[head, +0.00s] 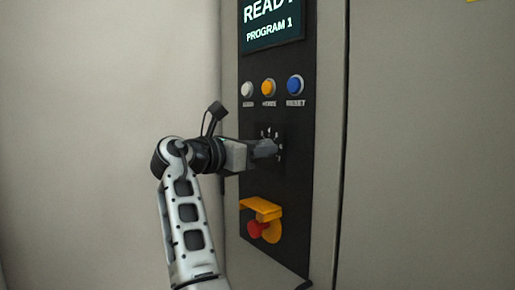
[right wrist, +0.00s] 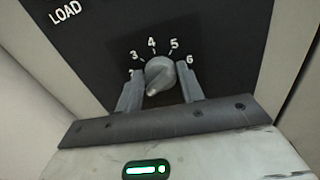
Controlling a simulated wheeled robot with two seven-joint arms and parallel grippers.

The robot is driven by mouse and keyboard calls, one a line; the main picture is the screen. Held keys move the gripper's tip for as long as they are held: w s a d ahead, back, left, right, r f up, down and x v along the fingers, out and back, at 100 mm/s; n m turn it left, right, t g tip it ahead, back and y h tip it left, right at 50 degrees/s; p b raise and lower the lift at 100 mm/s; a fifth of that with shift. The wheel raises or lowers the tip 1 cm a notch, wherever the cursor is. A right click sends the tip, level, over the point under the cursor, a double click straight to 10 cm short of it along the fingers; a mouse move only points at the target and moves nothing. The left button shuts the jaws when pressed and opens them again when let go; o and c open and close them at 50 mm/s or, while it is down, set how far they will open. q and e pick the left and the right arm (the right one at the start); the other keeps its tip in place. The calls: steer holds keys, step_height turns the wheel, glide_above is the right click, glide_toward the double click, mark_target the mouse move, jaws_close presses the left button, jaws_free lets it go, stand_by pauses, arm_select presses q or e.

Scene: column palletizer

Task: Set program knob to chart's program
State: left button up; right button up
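The program knob (right wrist: 160,74) is a round grey dial on the black panel in the right wrist view. Numbers 3, 4, 5 and 6 show around it, with another partly covered at left. Its ridge appears to slant to the lower left, where a light mark shows. My right gripper (right wrist: 160,92) is open, one finger on each side of the knob with gaps between. The display (head: 271,24) reads READY, PROGRAM 1. No chart is in view. My left gripper is not in view.
White (head: 247,89), orange (head: 268,88) and blue (head: 295,85) buttons sit above the dial. A red emergency button (head: 258,229) with a yellow guard (head: 261,208) is below it. Plain beige cabinet surfaces lie on both sides of the panel.

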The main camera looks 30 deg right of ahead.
steer(key=c, duration=0.4)
steer(key=shift+o, duration=0.2)
